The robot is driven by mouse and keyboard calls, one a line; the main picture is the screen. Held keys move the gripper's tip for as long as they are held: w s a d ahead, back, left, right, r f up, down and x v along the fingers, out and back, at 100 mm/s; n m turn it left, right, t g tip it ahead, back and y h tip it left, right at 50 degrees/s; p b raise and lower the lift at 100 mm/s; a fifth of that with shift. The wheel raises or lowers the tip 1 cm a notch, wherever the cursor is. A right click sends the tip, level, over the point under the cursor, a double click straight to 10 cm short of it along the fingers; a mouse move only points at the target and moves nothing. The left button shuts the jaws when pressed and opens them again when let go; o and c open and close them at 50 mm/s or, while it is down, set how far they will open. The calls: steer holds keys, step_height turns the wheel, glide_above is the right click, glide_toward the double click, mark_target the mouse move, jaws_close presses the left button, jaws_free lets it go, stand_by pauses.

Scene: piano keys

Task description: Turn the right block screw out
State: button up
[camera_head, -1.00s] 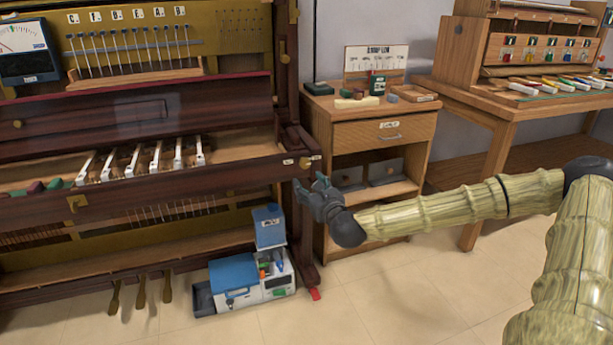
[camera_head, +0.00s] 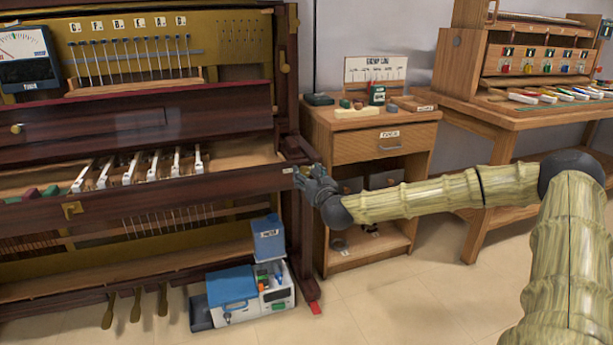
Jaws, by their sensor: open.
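The right block (camera_head: 290,153) is the dark wood piece at the right end of the piano's keybed, with a small pale label (camera_head: 287,171) on its front. My gripper (camera_head: 304,172) is right at the front of this block, reaching in from the right, with its dark fingers pointing left toward it. The fingers are open and hold nothing that I can see. The block screw is hidden behind the fingers. I cannot tell whether the fingers touch the screw or the block.
The opened piano (camera_head: 130,205) fills the left, with several white keys (camera_head: 128,168) in its keybed. A wooden cabinet (camera_head: 375,150) and workbench (camera_head: 500,120) stand right.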

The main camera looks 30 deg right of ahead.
steer(key=shift+x, duration=0.75)
steer(key=c, duration=1)
